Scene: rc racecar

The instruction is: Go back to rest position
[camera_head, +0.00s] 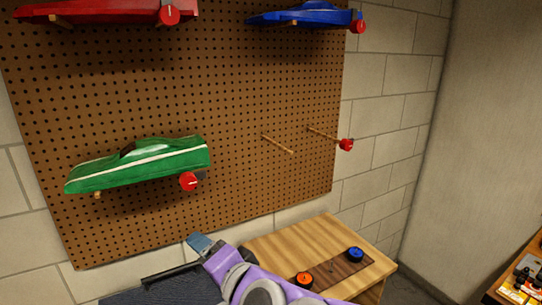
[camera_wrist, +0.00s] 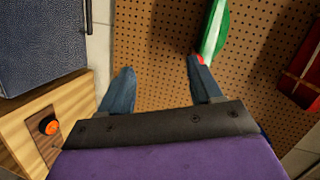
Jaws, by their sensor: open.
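My gripper (camera_head: 200,243) is in front of the lower part of the pegboard in the head view, below the green car. In the wrist view, its two blue-grey fingers (camera_wrist: 160,78) are spread apart with only pegboard between them, so it is open and empty. The green car body (camera_head: 138,164) rests on pegs, with a red wheel (camera_head: 189,181) at its right end. In the wrist view, the green car (camera_wrist: 213,30) lies just beyond the right fingertip; I cannot tell the gap in depth.
A red car (camera_head: 110,10) and a blue car (camera_head: 300,16) hang higher on the pegboard (camera_head: 230,90). Bare pegs (camera_head: 278,143) stick out at right, one with a red end (camera_head: 346,145). A wooden table (camera_head: 300,240) below carries orange (camera_head: 304,280) and blue (camera_head: 355,254) round pieces.

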